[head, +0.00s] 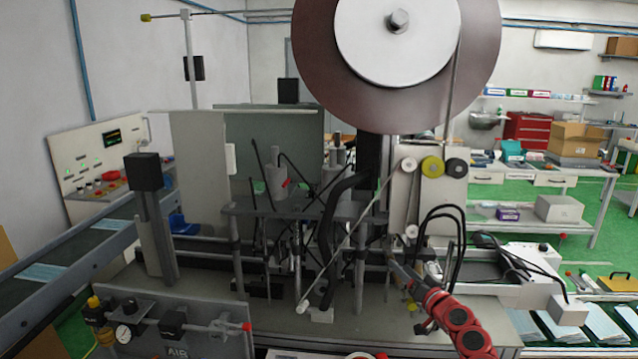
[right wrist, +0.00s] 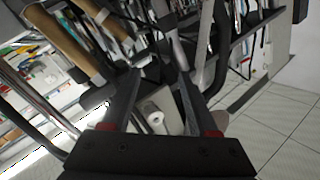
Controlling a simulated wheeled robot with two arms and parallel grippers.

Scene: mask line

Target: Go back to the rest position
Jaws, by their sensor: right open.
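My right arm, red and black, comes in from the lower right in the head view. My right gripper (head: 403,272) is at the front right of the mask machine (head: 300,210), close to its frame and black cables; I cannot tell whether it touches them. In the right wrist view the two dark fingers of my right gripper (right wrist: 162,80) stand apart, with nothing seen held between them. A white roll (right wrist: 153,114) shows beyond and between the fingers. My left gripper is not in view.
A large reel (head: 397,105) hangs over the machine. A conveyor (head: 60,268) with blue masks runs at the left. An air panel (head: 165,328) stands at the front left. Black cables (head: 440,225) loop near my right arm. Blue masks (head: 605,322) lie at the right.

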